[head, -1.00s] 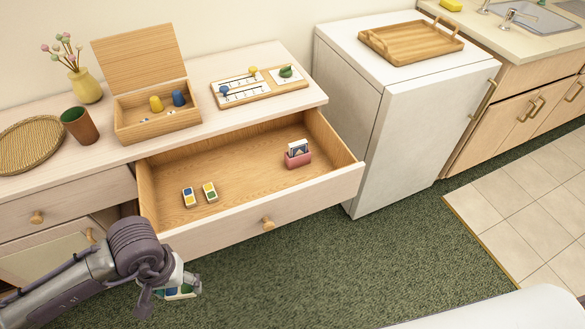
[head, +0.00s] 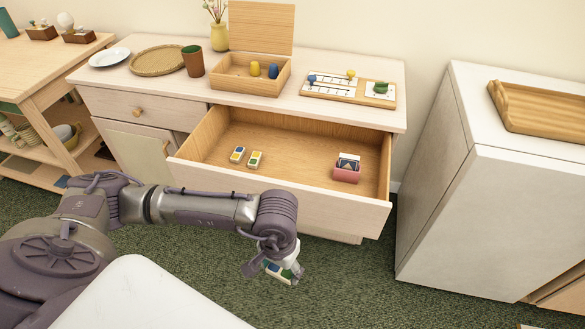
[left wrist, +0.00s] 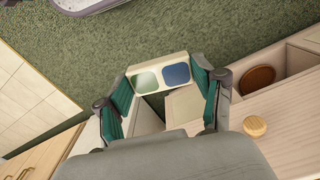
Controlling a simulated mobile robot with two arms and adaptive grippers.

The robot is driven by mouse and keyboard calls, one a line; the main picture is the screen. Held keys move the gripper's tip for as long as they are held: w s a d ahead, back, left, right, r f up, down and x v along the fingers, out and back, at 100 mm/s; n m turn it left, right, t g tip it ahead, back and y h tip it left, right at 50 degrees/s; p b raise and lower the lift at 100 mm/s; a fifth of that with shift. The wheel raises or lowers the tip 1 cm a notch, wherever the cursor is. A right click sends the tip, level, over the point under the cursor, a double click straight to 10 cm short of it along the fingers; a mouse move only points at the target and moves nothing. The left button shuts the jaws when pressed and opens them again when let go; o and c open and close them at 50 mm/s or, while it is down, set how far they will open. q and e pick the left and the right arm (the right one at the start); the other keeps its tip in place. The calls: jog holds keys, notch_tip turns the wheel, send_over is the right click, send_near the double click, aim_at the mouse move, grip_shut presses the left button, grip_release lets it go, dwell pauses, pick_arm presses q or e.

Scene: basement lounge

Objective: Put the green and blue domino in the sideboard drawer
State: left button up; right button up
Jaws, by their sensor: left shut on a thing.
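The green and blue domino (left wrist: 160,77) is a pale tile with one green and one blue square. My left gripper (left wrist: 158,84) is shut on it, one finger at each end. In the head view the gripper and domino (head: 275,268) hang in front of the open sideboard drawer (head: 330,205), outside it and over the green carpet. My forearm crosses in front of the drawer front and hides its knob. The drawer of the sideboard (head: 130,83) is pulled well out. My right gripper does not show.
On top stand an open wooden box (head: 232,83) and a game board (head: 325,92). A white cabinet (head: 440,200) stands to the right.

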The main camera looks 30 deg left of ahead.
pick_arm(q)
jog(key=shift+a, duration=0.25)
